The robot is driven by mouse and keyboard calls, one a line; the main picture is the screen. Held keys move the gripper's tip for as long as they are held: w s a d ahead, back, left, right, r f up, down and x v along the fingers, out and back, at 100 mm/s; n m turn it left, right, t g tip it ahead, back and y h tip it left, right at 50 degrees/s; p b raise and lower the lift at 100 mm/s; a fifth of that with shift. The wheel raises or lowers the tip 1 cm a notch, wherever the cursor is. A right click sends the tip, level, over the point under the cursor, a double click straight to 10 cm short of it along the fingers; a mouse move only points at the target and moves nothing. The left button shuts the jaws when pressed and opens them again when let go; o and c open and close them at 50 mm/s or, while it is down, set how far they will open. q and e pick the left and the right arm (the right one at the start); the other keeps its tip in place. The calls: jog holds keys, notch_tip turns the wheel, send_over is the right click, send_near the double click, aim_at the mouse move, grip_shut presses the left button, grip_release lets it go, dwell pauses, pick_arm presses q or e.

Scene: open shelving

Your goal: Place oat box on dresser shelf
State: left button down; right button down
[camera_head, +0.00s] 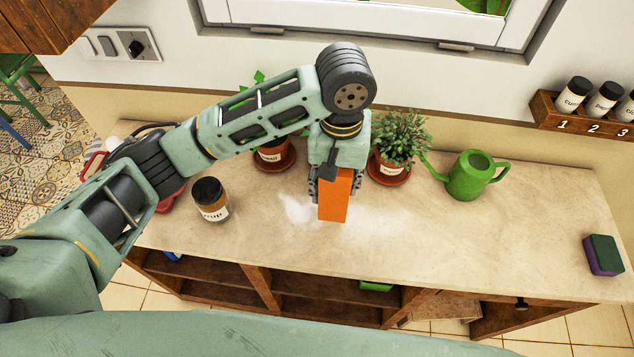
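An orange box (335,200), likely the oat box, is upright at the middle of the dresser's light stone top (450,235). No label is readable on it. My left gripper (334,185) reaches in from the left and is around the box from above, with its fingers at the box's sides. It looks shut on the box. I cannot tell whether the box touches the top. Below the top, the dresser has open wooden shelf compartments (325,284). My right gripper is not in view.
A syrup jar (211,199) stands left of the box. Two potted plants, one at the right (398,143), stand behind. A green watering can (472,175) and a sponge (603,255) are at the right. A spice rack (585,118) hangs on the wall.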

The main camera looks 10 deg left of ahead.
pick_arm(q)
jog(key=shift+w+a+f+p, duration=0.4)
jog(key=shift+w+a+f, duration=0.1)
jog(key=shift+a+f, duration=0.8)
jog(key=shift+w+a+f+p, duration=0.4)
jog(key=shift+w+a+f, duration=0.15)
jog(key=shift+a+f, duration=0.8)
jog(key=shift+w+a+f+p, duration=0.45)
jog(key=shift+a+f, duration=0.55)
jog(key=shift+f, duration=0.6)
jog(key=shift+f, duration=0.1)
jog(key=c, duration=1)
grip_release()
